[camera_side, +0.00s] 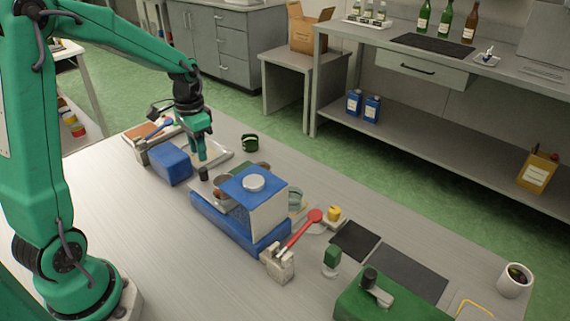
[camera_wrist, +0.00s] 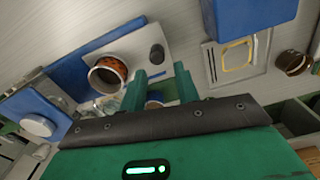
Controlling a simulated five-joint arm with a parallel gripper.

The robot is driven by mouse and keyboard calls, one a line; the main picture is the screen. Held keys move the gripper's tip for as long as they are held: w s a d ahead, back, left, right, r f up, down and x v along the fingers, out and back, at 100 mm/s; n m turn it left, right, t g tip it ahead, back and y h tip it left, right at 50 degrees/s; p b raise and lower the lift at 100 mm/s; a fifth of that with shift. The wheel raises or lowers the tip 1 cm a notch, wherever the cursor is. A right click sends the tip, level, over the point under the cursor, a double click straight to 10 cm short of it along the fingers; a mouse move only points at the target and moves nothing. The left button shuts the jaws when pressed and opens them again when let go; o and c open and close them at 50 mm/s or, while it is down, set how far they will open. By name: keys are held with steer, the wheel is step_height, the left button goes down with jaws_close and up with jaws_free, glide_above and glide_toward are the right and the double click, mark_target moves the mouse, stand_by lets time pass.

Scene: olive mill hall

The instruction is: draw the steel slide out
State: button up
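The steel slide (camera_wrist: 137,45) is a pale grey plate with a black knob (camera_wrist: 157,53) at its outer end in the wrist view. It reaches out from the blue-based device (camera_side: 240,205), which has a blue top and a silver round cap. A cup with orange-brown contents (camera_wrist: 107,76) stands on or over the slide. In the side view the black knob (camera_side: 203,174) shows just below my gripper (camera_side: 202,160). In the wrist view my gripper (camera_wrist: 160,70) has its two green fingers apart, with nothing between them. The knob lies just beyond the gap between the fingertips.
A blue box (camera_side: 170,163) stands left of my gripper, near a pale tray (camera_side: 215,158). A dark green cup (camera_side: 250,142) stands behind. The table's front stretch is clear.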

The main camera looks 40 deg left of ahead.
steer(key=shift+r, duration=1.25)
